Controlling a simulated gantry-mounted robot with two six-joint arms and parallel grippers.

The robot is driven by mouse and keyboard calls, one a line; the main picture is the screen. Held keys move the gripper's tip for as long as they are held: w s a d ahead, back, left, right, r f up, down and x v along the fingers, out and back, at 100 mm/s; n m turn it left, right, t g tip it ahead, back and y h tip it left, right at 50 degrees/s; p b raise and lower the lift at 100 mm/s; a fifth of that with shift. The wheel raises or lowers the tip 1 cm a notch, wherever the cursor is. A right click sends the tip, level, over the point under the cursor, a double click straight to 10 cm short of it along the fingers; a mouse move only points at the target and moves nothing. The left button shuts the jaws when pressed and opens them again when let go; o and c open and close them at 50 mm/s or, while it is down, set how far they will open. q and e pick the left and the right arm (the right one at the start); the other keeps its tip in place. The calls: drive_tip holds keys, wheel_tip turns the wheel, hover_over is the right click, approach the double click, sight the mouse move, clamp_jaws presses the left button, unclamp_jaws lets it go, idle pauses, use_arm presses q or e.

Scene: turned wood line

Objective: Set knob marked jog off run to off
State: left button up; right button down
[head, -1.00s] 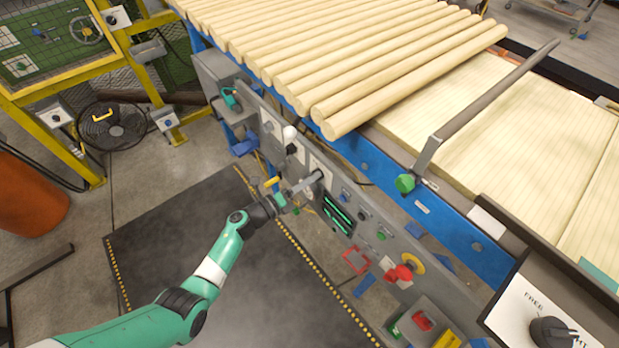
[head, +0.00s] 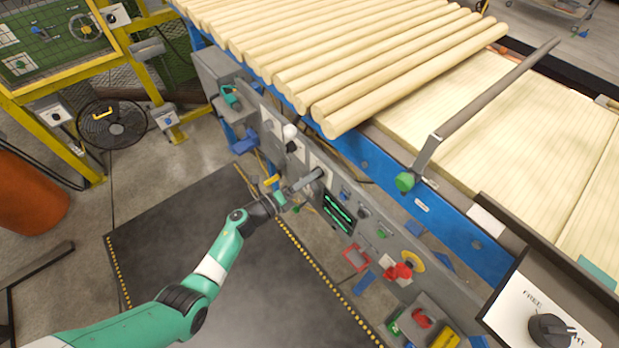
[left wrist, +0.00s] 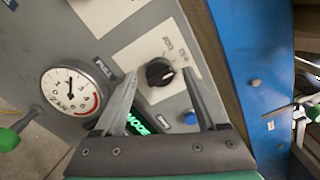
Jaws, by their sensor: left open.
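The black knob (left wrist: 160,72) sits on a white label plate (left wrist: 140,50) on the grey panel in the left wrist view. The print beside it is small and turned on its side; I make out what looks like JOG and OFF. A light mark shows on the knob's right side. My left gripper (left wrist: 160,76) is open, with the knob appearing between its two fingertips; I cannot tell whether they touch it. In the head view the left gripper (head: 304,184) reaches the panel's front and the knob is hidden there. My right gripper is not in view.
Close to the knob are a round gauge (left wrist: 76,90), a blue button (left wrist: 190,118) and a green-lit display (head: 338,213). A red knob (head: 400,271) is further along the panel. Wooden rods (head: 370,85) lie above. A FREE-marked selector (head: 549,329) is at lower right.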

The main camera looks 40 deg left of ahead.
use_arm(q)
drive_tip(key=s+a+p, duration=0.1)
drive_tip(key=s+p, duration=0.3)
drive_tip(key=s, duration=0.7)
drive_tip(key=shift+s+a, duration=0.15)
drive_tip(key=shift+s, duration=0.15)
